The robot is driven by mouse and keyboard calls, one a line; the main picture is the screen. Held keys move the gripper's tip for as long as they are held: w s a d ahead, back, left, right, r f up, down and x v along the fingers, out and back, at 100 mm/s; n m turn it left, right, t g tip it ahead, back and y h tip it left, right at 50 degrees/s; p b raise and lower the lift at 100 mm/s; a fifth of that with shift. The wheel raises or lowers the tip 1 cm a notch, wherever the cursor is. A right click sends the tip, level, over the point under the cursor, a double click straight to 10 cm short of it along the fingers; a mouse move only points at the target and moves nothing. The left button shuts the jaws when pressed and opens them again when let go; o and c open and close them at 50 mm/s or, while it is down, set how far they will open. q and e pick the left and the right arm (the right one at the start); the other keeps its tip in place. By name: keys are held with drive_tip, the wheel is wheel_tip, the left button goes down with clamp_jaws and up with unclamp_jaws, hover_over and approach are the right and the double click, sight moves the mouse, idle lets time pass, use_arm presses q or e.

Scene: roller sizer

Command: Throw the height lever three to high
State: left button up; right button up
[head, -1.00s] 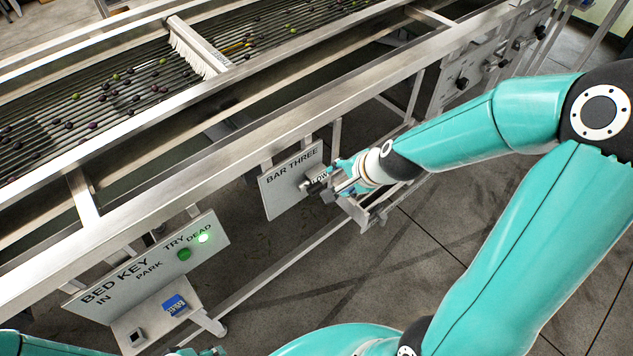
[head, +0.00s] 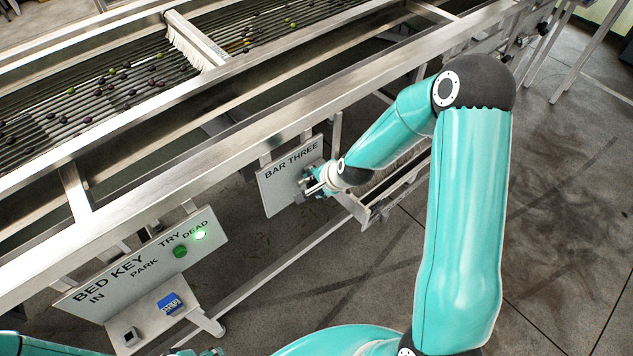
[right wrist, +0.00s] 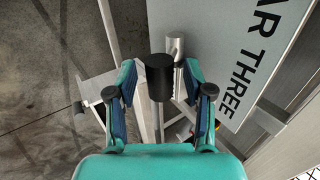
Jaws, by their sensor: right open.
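The grey BAR THREE panel (head: 283,190) hangs below the machine's rail; it also shows in the right wrist view (right wrist: 215,35). My right gripper (head: 314,185) is at the panel's right side in the head view and covers the lever there. In the right wrist view my right gripper (right wrist: 160,100) is open. The lever's black knob (right wrist: 159,75) is between and slightly beyond its fingers, with gaps on both sides. A metal stub (right wrist: 175,46) shows behind the knob. The lever's position labels are hidden. Only a teal bit of my left gripper (head: 210,352) shows at the bottom edge.
Steel rails run above the panels, and a frame (head: 385,195) stands right of BAR THREE. Floor in front is clear.

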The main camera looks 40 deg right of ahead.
drive_tip(key=shift+w+f, duration=0.1)
drive_tip(key=shift+f, duration=0.15)
clamp_jaws()
